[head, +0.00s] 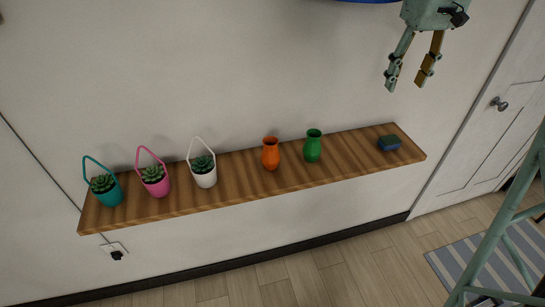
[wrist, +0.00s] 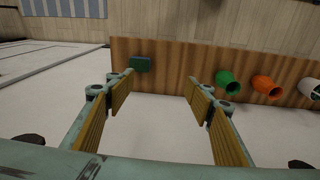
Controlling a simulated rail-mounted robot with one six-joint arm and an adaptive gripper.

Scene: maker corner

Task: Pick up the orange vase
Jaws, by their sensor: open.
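The orange vase (head: 271,154) stands upright on a wooden wall shelf (head: 236,182), near its middle. It also shows in the wrist view (wrist: 267,86), toward the right, with its mouth facing the camera. A green vase (head: 313,146) stands just right of it in the head view, and left of it in the wrist view (wrist: 228,80). My gripper (head: 406,84) is open and empty, above the right part of the shelf and well apart from the orange vase. Its two fingers also show in the wrist view (wrist: 160,80).
A dark blue-green box (head: 389,143) lies at the shelf's right end. Teal (head: 105,190), pink (head: 155,181) and white (head: 203,170) handled pots with succulents stand on the left part. A white door (head: 487,140) is at the right. The wall rises behind the shelf.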

